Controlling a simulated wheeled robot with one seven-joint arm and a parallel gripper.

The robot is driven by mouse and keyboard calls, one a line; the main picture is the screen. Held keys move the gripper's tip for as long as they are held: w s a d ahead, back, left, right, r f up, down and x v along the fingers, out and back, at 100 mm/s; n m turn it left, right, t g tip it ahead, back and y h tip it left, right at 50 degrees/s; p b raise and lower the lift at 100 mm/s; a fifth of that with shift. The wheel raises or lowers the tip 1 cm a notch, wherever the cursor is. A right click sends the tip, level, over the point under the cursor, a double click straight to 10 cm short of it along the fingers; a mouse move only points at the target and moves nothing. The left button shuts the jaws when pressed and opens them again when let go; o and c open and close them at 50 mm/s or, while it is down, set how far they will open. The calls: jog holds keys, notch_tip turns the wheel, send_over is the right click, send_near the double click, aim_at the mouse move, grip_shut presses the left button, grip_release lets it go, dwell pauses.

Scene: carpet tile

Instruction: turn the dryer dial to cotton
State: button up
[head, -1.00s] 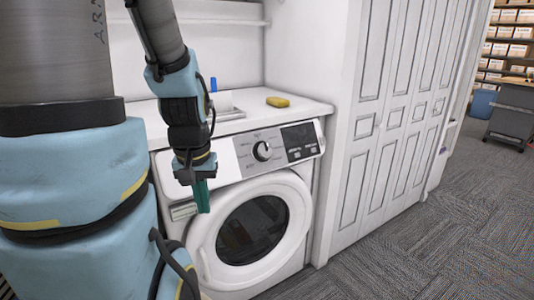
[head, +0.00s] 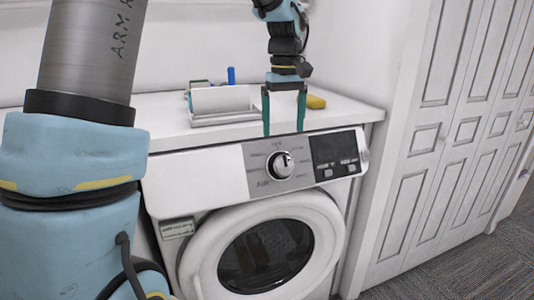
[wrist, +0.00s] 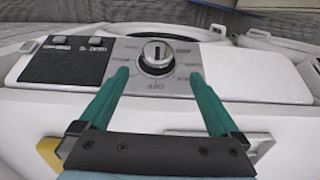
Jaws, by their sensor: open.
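The dryer dial (head: 280,165) is a round knob with a silver face and dark rim on the grey control panel, with printed settings around it. Its word labels are too small to read surely, though "OFF" shows by the dial (wrist: 156,53) in the wrist view. My gripper (head: 284,130) points down just above the panel's top edge, above the dial. Its two green fingers are open and empty. In the wrist view my gripper (wrist: 158,74) has its fingertips either side of the dial's near edge, apart from it. The dryer (head: 190,180) has its round door shut.
A dark display (head: 335,150) is right of the dial. White panelled doors (head: 440,140) stand at the right.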

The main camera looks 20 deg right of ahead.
aim_at(284, 156)
jog(key=shift+w+d, duration=0.25)
jog(key=shift+d, duration=0.05)
jog(key=shift+f, duration=0.25)
notch_tip(284, 156, down, 10)
jog(key=shift+a+r+p, duration=0.1)
jog(key=shift+p, duration=0.45)
jog(key=c, duration=1.3)
jog(key=shift+o, duration=0.2)
